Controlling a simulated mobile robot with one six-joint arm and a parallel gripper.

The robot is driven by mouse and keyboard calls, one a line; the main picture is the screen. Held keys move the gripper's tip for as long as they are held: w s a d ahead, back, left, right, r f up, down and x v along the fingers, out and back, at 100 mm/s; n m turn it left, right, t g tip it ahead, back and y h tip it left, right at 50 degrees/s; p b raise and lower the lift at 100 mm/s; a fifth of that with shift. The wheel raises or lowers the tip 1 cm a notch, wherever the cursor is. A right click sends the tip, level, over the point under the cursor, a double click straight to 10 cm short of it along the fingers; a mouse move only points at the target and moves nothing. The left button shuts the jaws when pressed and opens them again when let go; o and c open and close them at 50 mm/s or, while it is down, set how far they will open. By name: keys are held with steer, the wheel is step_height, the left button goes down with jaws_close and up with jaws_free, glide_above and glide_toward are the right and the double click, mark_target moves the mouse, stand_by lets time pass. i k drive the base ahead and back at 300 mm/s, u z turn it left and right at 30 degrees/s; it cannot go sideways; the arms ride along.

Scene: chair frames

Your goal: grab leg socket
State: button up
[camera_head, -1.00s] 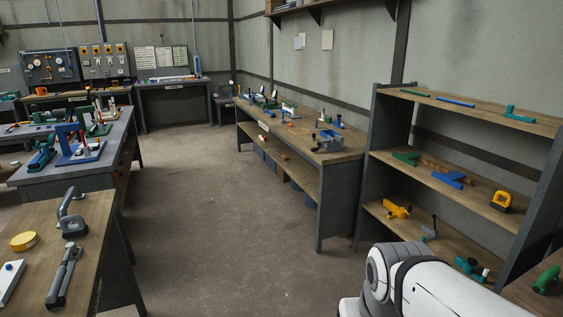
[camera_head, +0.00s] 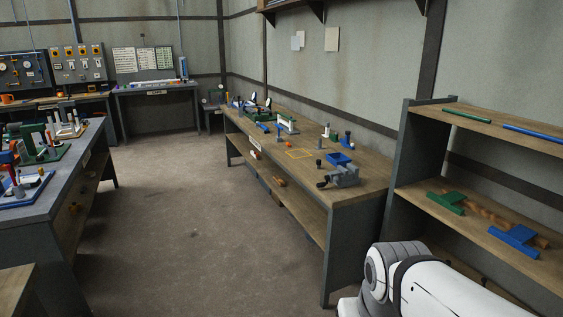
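I cannot tell for certain which thing is the leg socket. A green T-shaped piece (camera_head: 447,203) and a blue T-shaped piece (camera_head: 518,239) lie on the middle board of the shelf rack at the right, with orange-brown pieces (camera_head: 488,215) between and behind them. A green bar (camera_head: 467,117) and a blue bar (camera_head: 534,132) lie on the rack's top board. My white arm shows at the lower right, in front of the rack's lower part. My gripper is out of view.
A long wooden bench (camera_head: 372,192) stands left of the rack, with a grey vise (camera_head: 341,177), a blue tray (camera_head: 338,158) and small parts. A grey workbench (camera_head: 40,213) with fixtures stands at the left. The concrete floor (camera_head: 190,235) between them is clear.

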mark_target(319, 147)
steer(key=i, duration=1.85)
steer(key=u, duration=1.05)
steer(key=i, duration=3.8)
steer(key=z, duration=0.15)
